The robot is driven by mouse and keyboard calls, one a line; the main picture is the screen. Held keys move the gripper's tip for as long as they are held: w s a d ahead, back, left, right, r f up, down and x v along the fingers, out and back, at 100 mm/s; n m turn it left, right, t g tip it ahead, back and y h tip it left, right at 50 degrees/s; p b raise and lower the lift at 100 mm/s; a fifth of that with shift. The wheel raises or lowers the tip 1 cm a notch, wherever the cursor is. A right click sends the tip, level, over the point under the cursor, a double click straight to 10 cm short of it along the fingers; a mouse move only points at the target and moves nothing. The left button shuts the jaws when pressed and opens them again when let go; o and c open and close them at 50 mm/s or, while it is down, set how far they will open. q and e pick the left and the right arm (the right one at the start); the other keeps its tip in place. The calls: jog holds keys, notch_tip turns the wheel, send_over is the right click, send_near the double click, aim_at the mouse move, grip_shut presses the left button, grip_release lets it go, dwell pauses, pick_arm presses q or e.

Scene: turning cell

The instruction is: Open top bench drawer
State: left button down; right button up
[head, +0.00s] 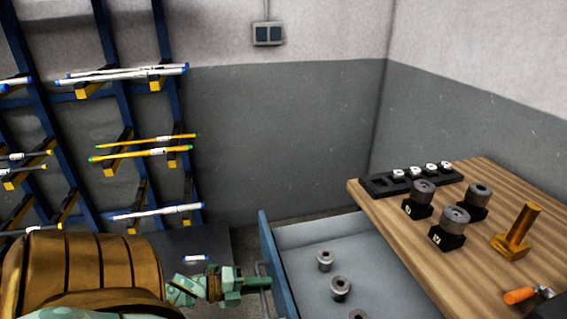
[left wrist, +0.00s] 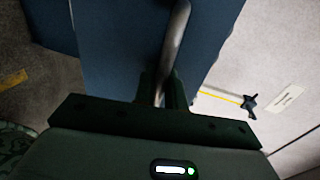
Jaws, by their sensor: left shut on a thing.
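The top bench drawer (head: 345,248) stands pulled out from the wooden bench, and its grey inside shows in the head view. Its blue front (head: 275,262) faces left, with a grey bar handle (head: 262,272) on it. My left gripper (head: 262,284) is at the handle. In the left wrist view my left gripper (left wrist: 163,100) is shut around the handle bar (left wrist: 174,45), in front of the blue drawer front (left wrist: 110,45). Several grey metal cylinders, one of them here (head: 340,288), stand in the drawer. My right gripper is not in view.
The wooden bench top (head: 400,222) holds a black rack (head: 385,187), grey cylinders on black blocks, a brass-coloured piece (head: 517,232) and an orange-handled tool (head: 520,295). A blue rack (head: 112,100) with coloured rods stands at the left wall. Dark floor lies left of the drawer.

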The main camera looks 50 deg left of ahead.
pick_arm(q)
jog(key=shift+f+v, duration=0.25)
jog(key=shift+v, duration=0.85)
jog(key=shift+f+v, duration=0.2)
jog(key=shift+v, duration=0.9)
jog(key=c, duration=1.5)
grip_release()
jog(key=shift+c, duration=0.2)
jog(key=v, duration=1.6)
jog(key=shift+s+a+p, duration=0.2)
jog(key=shift+a+p, duration=0.05)
jog(key=shift+p, duration=0.2)
jog(key=shift+f, duration=0.15)
